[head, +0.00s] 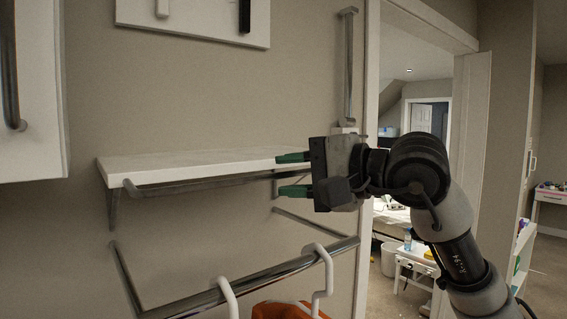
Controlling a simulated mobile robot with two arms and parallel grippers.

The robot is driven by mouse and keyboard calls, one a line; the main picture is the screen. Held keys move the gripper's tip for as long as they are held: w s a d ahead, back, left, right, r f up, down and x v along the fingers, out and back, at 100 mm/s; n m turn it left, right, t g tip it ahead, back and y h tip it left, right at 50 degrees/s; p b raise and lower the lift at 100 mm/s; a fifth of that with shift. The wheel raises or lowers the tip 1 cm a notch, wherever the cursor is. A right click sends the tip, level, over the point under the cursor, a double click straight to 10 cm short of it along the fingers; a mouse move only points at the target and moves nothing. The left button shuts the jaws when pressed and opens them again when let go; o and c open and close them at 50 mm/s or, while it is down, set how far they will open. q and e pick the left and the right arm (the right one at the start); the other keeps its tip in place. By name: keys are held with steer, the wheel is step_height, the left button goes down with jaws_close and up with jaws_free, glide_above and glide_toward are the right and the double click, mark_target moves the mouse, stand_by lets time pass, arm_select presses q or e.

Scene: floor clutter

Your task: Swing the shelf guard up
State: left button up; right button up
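A white shelf (190,166) is fixed to the wall, left of the centre. A thin grey metal bar (205,183), which looks like the shelf guard, runs along just below the shelf's front edge. My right gripper (293,174) is at the bar's right end, with its green-tipped fingers pointing left. The fingers are apart, one above the bar's line and one below it. I cannot tell whether they touch the bar. The gripper body hides the shelf's right corner and the bar's end there. My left gripper is not in view.
Below the shelf, a metal rail (255,275) carries white hooks (322,268); something orange (285,311) is under it. A vertical metal bar (348,70) is on the wall above the gripper. A white cabinet (35,100) is at left. A doorway opens at right.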

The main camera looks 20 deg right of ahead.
steer(key=shift+w+a, duration=0.2)
steer(key=shift+w, duration=0.05)
steer(key=shift+w, duration=0.1)
jaws_close()
